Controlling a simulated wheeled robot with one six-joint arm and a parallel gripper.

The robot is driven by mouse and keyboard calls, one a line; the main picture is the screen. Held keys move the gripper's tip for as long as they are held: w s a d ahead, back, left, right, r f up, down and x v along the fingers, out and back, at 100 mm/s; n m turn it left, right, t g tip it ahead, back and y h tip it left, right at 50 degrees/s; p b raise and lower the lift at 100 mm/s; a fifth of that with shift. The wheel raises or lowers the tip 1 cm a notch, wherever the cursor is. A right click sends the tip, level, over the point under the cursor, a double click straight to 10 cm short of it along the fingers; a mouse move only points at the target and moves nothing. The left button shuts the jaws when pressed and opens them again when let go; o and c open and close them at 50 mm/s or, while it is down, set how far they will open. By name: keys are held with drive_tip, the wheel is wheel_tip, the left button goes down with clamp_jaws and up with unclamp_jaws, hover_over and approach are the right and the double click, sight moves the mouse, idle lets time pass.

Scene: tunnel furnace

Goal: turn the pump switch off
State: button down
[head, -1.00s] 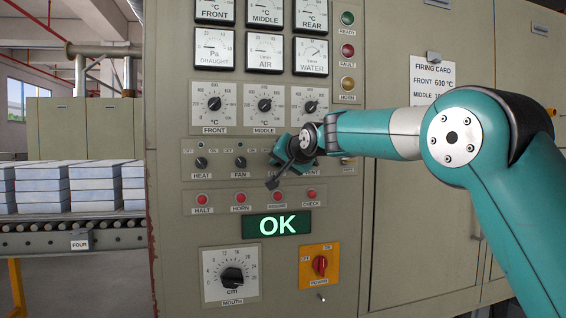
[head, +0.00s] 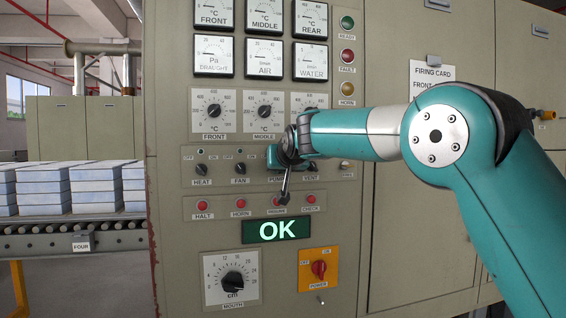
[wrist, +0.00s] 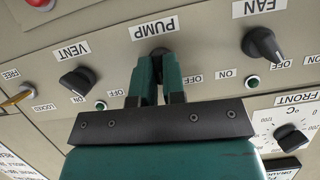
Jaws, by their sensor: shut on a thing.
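The pump switch (wrist: 158,52) is a dark rotary knob under the PUMP label in the upside-down wrist view. Only part of it shows; the two teal fingers of my gripper (wrist: 159,62) cover the rest. The fingers are close together and shut on the knob. The switch's OFF mark (wrist: 195,78) shows just right of the fingers. Its ON mark and lamp are hidden behind the gripper, and I cannot tell which way the knob points. In the head view my gripper (head: 275,160) is at the panel above the PUMP label, hiding the knob.
The fan knob (wrist: 262,44) and vent knob (wrist: 76,84) flank the pump switch closely. Dials stand above in the head view; red buttons, a green OK display (head: 276,230) and an orange power switch (head: 318,268) are below. A conveyor (head: 75,238) carries blocks at left.

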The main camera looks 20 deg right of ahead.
drive_tip(key=shift+f+n+h+p, duration=0.2)
drive_tip(key=shift+n+h+p, duration=1.5)
drive_tip(key=shift+n, duration=0.8)
drive_tip(key=c, duration=1.2)
unclamp_jaws()
drive_tip(key=shift+d+f, duration=0.1)
drive_tip(key=b+v, duration=0.3)
drive_tip(key=v, duration=1.4)
drive_tip(key=shift+a+f+b, duration=0.2)
drive_tip(key=shift+b, duration=0.1)
drive_tip(key=shift+s, duration=0.15)
